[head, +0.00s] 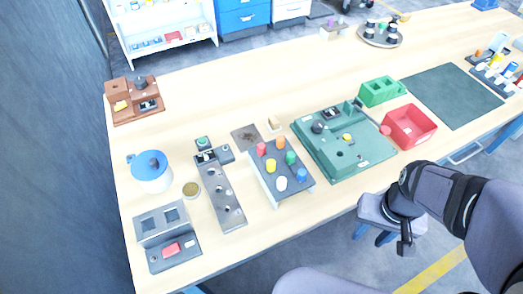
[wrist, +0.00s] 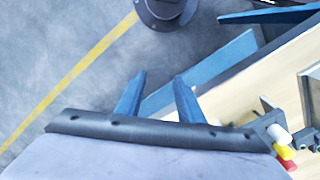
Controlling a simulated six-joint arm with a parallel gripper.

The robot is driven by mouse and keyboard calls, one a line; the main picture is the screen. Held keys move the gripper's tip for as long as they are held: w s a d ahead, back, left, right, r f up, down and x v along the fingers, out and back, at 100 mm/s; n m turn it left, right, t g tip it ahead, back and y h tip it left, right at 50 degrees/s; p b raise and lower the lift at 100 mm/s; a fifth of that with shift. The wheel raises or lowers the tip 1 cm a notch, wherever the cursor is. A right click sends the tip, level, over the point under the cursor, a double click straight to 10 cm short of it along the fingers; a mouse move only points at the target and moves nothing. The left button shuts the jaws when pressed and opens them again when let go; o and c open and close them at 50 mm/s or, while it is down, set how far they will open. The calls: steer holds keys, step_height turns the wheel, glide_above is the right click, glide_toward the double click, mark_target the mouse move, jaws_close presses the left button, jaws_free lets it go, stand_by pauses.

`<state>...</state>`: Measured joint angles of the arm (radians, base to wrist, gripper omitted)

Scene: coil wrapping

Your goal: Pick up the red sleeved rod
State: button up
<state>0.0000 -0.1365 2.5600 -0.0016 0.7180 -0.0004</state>
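A dark-topped rack (head: 268,182) stands mid-table in the head view with several coloured rods. The red sleeved rod (head: 261,149) is at its back left, beside an orange one (head: 280,142) and behind a yellow one (head: 270,165). In the wrist view, a red rod end (wrist: 289,165) shows at the lower right edge, next to yellow and white ones; most of the rack is hidden there. My gripper (head: 370,236) hangs beyond the table's front edge, over the floor, right of the rack. Its two blue fingers (wrist: 158,75) are apart with nothing between them.
A green fixture board (head: 350,170) lies right of the rack, with a red bin (head: 409,127) beyond. A grey strip with holes (head: 222,195) lies left of the rack. Another rack of coloured items (head: 497,75) is at the far right. Bare table lies in front of the rack.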

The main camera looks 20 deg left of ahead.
steer(key=shift+w, duration=0.1)
step_height(320, 180, up, 11)
steer(key=m+p, duration=0.4)
steer(key=m, duration=0.3)
glide_above(262, 146)
steer(key=shift+a, duration=0.1)
steer(key=shift+f+p, duration=1.75)
steer(key=shift+f, duration=1.9)
jaws_close()
